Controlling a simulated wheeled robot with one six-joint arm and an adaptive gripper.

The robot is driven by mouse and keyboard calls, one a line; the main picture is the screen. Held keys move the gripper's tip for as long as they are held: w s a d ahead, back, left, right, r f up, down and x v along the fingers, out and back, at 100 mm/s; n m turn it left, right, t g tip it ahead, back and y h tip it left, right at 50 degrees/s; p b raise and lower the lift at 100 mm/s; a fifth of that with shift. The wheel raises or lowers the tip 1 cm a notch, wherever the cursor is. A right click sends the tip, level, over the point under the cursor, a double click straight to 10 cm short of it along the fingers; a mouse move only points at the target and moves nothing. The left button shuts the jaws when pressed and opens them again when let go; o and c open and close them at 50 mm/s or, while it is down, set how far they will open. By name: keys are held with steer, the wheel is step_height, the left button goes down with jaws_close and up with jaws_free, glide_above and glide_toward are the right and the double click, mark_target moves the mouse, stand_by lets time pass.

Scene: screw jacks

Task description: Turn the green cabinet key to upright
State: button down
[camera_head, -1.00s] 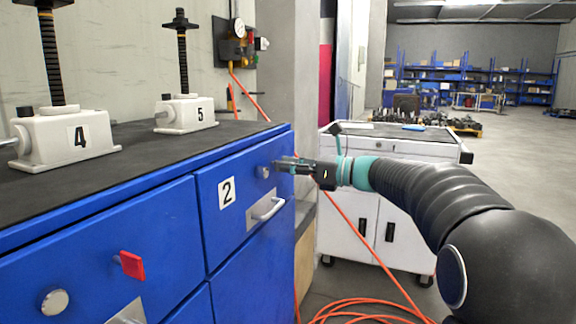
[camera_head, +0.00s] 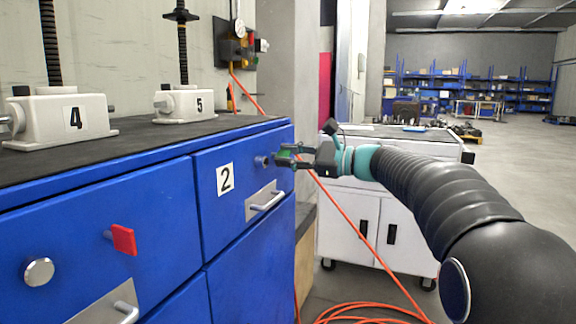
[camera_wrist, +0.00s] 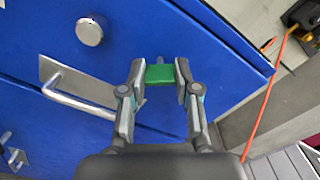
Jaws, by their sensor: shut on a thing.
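The green cabinet key (camera_wrist: 160,74) sits on the blue cabinet front near its right edge, its head between the fingertips of my gripper (camera_wrist: 160,78). Its thin shaft shows just behind the head, towards the blue panel. In the head view my gripper (camera_head: 288,155) reaches in from the right at drawer 2, with a bit of the green key (camera_head: 285,154) showing between the fingers. The gripper is shut on the key. The fingers hide the key's sides. How far the key is from upright I cannot tell.
A round metal lock (camera_head: 262,161) and a bar handle (camera_head: 266,197) are close to the gripper on drawer 2. A red key (camera_head: 123,240) sticks out of the left drawer. White screw jacks (camera_head: 62,121) stand on top. A white cart (camera_head: 350,215) is behind my arm.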

steer(key=n+b, duration=0.2)
steer(key=n, duration=0.1)
steer(key=n+b, duration=0.2)
steer(key=n, duration=0.1)
steer(key=shift+f+n+b, duration=0.2)
steer(key=shift+n+b, duration=0.1)
steer(key=shift+b, duration=0.1)
steer(key=shift+r+n+b, duration=0.2)
steer(key=shift+n+b, duration=1.35)
steer(key=shift+n, duration=0.65)
steer(key=c, duration=0.8)
jaws_free()
steer(key=shift+c, duration=0.2)
steer(key=v, duration=1.2)
steer(key=shift+w, duration=0.1)
